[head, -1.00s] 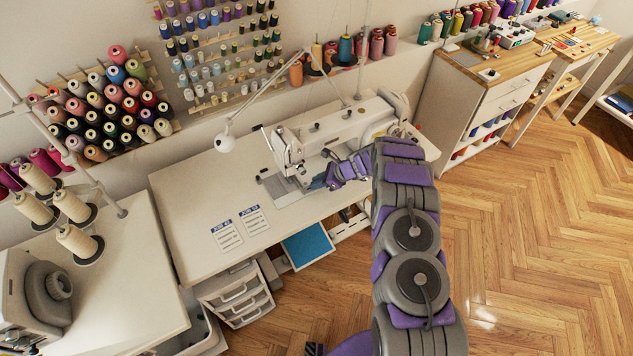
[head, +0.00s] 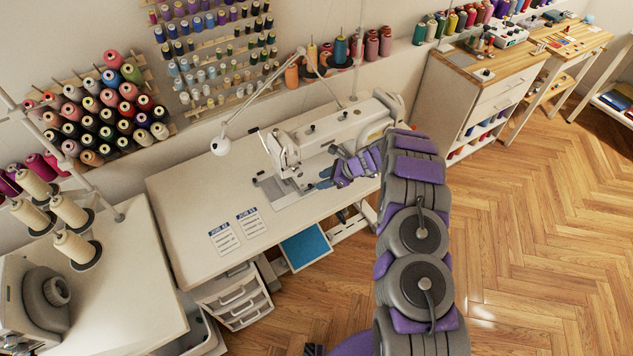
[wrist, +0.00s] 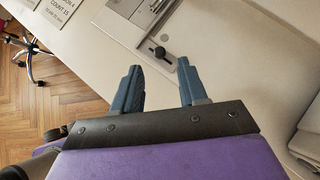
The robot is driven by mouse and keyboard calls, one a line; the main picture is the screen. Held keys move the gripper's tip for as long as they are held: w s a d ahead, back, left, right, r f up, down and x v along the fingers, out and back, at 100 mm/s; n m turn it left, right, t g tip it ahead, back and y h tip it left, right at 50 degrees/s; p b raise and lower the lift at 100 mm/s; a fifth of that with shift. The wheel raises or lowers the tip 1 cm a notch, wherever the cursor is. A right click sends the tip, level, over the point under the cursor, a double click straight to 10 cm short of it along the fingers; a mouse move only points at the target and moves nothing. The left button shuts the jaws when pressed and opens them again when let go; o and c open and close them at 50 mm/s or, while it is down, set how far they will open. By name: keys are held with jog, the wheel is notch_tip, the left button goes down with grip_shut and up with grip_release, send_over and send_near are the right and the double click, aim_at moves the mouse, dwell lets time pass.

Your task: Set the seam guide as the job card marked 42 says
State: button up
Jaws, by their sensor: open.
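In the wrist view my gripper (wrist: 157,76) is open, its two blue fingers apart with nothing between them. Just beyond the fingertips is a grey metal slotted plate with a dark knob (wrist: 159,52), which looks like the seam guide. In the head view my gripper (head: 321,184) is over the sewing table, by the bed of the white sewing machine (head: 325,130), and the arm hides part of it. Two job cards, a left one (head: 223,238) and a right one (head: 251,224), lie on the table; their numbers are too small to read surely. One card (wrist: 62,8) shows partly in the wrist view, with "COUNT 15".
The white table (head: 185,200) is clear around the cards. A lamp (head: 221,146) reaches over its back edge. A blue panel (head: 306,248) and drawers (head: 240,300) are below the front edge. A side table with cones (head: 72,245) stands at left.

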jog(key=p+v, duration=0.1)
jog(key=v, duration=1.1)
jog(key=shift+d, duration=0.2)
jog(key=shift+r, duration=0.1)
jog(key=s+a+r+n+g+h, duration=0.1)
jog(key=s+a+r+n+g, duration=0.15)
jog(key=s+r+n, duration=0.6)
jog(key=s+a+r+n+g+h, duration=0.1)
jog(key=s+a+r+n, duration=0.2)
jog(key=s+r, duration=0.9)
jog(key=s+d+r+n+h, duration=0.2)
jog(key=s+d+n, duration=0.1)
jog(key=s, duration=0.6)
jog(key=s+d+r+n+h+b, duration=0.1)
jog(key=s+d, duration=0.3)
jog(key=s, duration=0.6)
jog(key=s+d+r+n+h, duration=0.3)
jog(key=s+d+n, duration=0.1)
jog(key=s, duration=0.5)
jog(key=shift+s+n+h, duration=0.25)
jog(key=shift+n+h, duration=0.1)
jog(key=shift+h, duration=0.05)
jog(key=shift+d, duration=0.1)
